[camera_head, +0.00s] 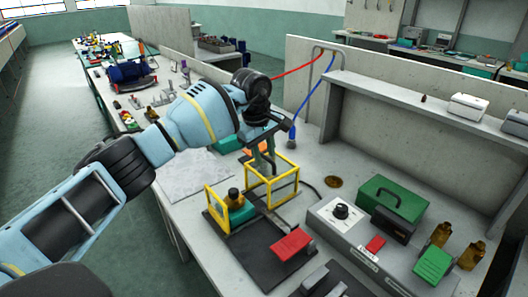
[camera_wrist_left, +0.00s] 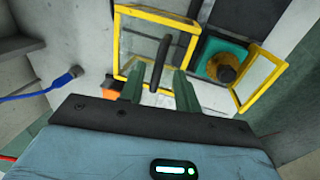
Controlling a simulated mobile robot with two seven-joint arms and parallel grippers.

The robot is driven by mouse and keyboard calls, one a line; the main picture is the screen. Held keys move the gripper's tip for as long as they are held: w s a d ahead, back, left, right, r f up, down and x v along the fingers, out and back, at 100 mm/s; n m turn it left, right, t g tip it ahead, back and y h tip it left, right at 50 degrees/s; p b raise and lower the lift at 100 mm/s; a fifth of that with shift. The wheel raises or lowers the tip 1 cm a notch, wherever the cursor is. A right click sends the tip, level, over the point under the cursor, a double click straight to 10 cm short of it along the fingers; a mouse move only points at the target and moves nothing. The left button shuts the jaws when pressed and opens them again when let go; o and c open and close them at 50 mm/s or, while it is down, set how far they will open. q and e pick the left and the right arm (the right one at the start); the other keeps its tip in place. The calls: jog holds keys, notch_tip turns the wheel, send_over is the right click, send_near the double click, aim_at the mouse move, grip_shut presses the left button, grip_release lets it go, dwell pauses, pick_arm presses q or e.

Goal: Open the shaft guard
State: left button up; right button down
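The shaft guard (camera_head: 272,183) is a yellow frame with clear panels on the bench, below my left gripper (camera_head: 262,150). A second yellow frame (camera_head: 215,212) stands to its left, beside a teal block with a dark amber knob (camera_head: 237,203). In the left wrist view, the guard's yellow frame (camera_wrist_left: 122,42) has a black bar handle (camera_wrist_left: 160,62). The green fingers of my left gripper (camera_wrist_left: 159,90) are apart, on either side of the handle's lower end, with gaps visible. Whether they touch it deeper in is unclear. My right gripper is out of view.
A dark baseplate (camera_head: 262,250) with a red block (camera_head: 291,244) lies in front. A grey control box (camera_head: 335,222) and a green toolbox (camera_head: 393,197) stand to the right. A blue hose (camera_head: 294,115) hangs behind my gripper. A shelf wall rises at the back.

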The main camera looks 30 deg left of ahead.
pick_arm(q)
jog(key=shift+r, duration=0.15)
notch_tip(320, 180, up, 7)
jog(key=s, duration=0.1)
jog(key=shift+s+a+r, duration=0.2)
jog(key=shift+a, duration=0.05)
dwell(0.7)
